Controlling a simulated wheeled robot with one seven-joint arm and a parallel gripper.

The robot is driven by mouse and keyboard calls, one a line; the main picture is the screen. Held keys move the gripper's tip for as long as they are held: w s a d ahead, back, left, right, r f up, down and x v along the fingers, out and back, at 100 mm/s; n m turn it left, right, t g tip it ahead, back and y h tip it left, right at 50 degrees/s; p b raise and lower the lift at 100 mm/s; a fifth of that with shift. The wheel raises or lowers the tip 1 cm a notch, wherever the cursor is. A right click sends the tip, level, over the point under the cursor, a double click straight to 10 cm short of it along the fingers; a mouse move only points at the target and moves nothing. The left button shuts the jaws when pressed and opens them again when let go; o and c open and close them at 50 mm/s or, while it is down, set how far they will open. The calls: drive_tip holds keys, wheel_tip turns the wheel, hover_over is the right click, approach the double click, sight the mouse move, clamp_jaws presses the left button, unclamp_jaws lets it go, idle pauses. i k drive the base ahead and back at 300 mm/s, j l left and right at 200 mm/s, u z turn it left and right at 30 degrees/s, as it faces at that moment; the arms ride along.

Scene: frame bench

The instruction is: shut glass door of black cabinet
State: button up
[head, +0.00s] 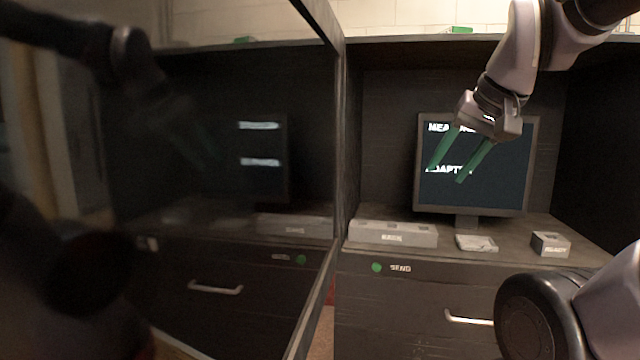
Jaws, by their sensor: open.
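The black cabinet (385,120) faces me with its front open on the right, showing a dark interior. Its glass door (180,190) fills the left half of the head view and stands swung open towards me. The door's frame edge (342,130) runs down beside the opening. The glass mirrors the cabinet's inside and my arm. My gripper (446,175) has green fingers, spread apart and empty, pointing down-left. It shows in front of the monitor, right of the door and apart from it.
A monitor (500,185) stands on the cabinet's shelf. A long grey box (392,233), a small flat block (476,243) and a small box (550,244) lie before it. Below is a drawer front (400,310) with a handle (468,319) and a green dot (376,267).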

sight(171, 171)
drive_tip(key=k+l, duration=0.1)
drive_tip(key=k, duration=0.25)
drive_tip(key=k+l+z, duration=0.1)
drive_tip(key=k, duration=0.3)
drive_tip(key=k+l, duration=0.15)
drive_tip(key=k, duration=0.2)
drive_tip(key=k+j+z, duration=0.25)
drive_tip(key=k+j, duration=0.55)
drive_tip(key=k, duration=0.15)
drive_tip(key=k+j+z, duration=0.1)
drive_tip(key=j, duration=0.5)
drive_tip(key=k+j, duration=0.1)
drive_tip(key=j, duration=1.05)
drive_tip(key=k+j+u, duration=0.1)
drive_tip(key=u, duration=0.35)
